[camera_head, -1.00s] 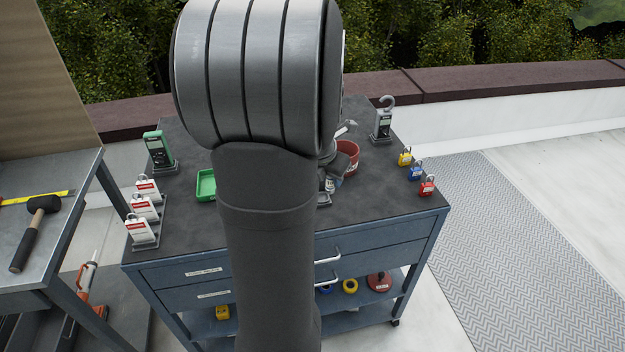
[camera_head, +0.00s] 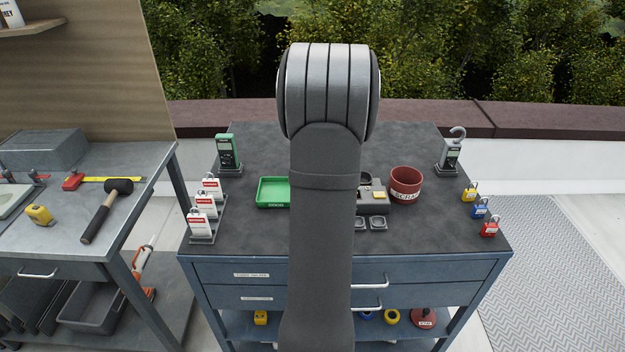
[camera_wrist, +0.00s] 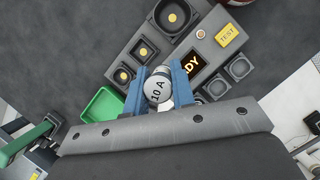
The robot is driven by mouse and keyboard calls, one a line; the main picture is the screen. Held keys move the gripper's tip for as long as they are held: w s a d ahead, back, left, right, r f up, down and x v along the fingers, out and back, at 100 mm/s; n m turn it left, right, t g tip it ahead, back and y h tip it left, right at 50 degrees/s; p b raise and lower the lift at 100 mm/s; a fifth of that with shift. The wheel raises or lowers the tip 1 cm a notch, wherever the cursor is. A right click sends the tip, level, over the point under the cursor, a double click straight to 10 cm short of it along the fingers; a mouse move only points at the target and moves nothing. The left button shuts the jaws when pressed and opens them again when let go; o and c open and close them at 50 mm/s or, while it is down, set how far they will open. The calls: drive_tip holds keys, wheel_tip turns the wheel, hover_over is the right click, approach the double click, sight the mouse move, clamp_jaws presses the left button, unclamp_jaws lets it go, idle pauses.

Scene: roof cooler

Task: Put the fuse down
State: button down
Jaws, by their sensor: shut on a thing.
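The fuse (camera_wrist: 158,90) is a pale cylinder marked "10 A" on its end. It shows only in the wrist view; in the head view my arm hides it. My gripper (camera_wrist: 160,78) is shut on the fuse between two blue fingers. Behind the fuse in the wrist view lies a grey test block with round and square sockets, a yellow "TEST" button and a small display reading partly "DY". The block also shows in part beside my arm in the head view (camera_head: 377,209). The height of the fuse above the bench is unclear.
A green tray (camera_head: 272,192) lies left of my arm, and a red "SCRAP" cup (camera_head: 405,184) stands right. Tags (camera_head: 203,211) and a green meter (camera_head: 227,152) stand at the left; padlocks (camera_head: 480,208) and a clamp meter (camera_head: 450,153) at the right. The front right bench top is clear.

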drive_tip(key=w+a+f, duration=0.1)
drive_tip(key=a+f, duration=0.1)
drive_tip(key=a, duration=0.1)
drive_tip(key=w+a+f, duration=0.2)
drive_tip(key=a, duration=0.1)
drive_tip(key=w+a+f, duration=0.2)
drive_tip(key=a, duration=0.1)
drive_tip(key=shift+w+f, duration=0.2)
drive_tip(key=shift+f, duration=2)
drive_tip(key=shift+f, duration=0.1)
drive_tip(key=shift+f, duration=0.25)
drive_tip(key=c, duration=1.2)
unclamp_jaws()
drive_tip(key=v, duration=1.2)
drive_tip(key=shift+r, duration=0.4)
drive_tip(key=shift+w+d+f, duration=0.1)
